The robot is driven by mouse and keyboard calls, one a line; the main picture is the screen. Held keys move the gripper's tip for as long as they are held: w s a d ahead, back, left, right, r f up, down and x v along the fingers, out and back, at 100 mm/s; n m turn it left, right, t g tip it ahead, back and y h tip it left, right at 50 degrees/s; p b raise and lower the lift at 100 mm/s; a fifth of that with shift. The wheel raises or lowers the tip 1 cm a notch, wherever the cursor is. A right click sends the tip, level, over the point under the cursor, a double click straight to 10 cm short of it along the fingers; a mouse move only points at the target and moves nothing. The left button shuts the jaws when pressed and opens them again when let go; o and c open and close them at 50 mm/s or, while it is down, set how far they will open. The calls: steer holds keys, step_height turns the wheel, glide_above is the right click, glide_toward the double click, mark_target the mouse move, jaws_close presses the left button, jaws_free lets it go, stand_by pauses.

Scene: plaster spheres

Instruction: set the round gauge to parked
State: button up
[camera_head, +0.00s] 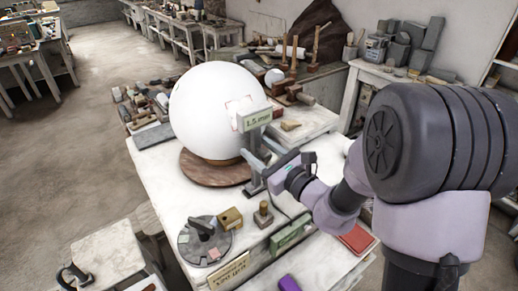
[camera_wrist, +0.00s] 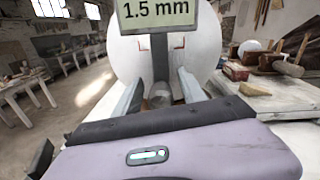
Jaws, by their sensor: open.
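A pale box reading "1.5 mm" (camera_head: 258,118) sits in front of the big white plaster sphere (camera_head: 200,100); it also shows at the top of the wrist view (camera_wrist: 157,12). A grey round dial plate (camera_head: 190,250) with a dark lever and pink marks lies flat at the table's front left; I cannot tell which of these is the round gauge. My gripper (camera_head: 265,167) is below the box, close to the sphere's brown base. In the wrist view my gripper (camera_wrist: 160,90) is open, with a small grey cylindrical part (camera_wrist: 160,96) visible between the fingers. Whether anything touches is unclear.
On the white table stand a yellow-brown block (camera_head: 230,218), a knobbed peg (camera_head: 263,214) and a green box (camera_head: 290,235). A red book (camera_head: 357,239) lies at the right. Wooden tools and blocks crowd the back right. Floor is open at the left.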

jaws_close()
stand_by(1.4)
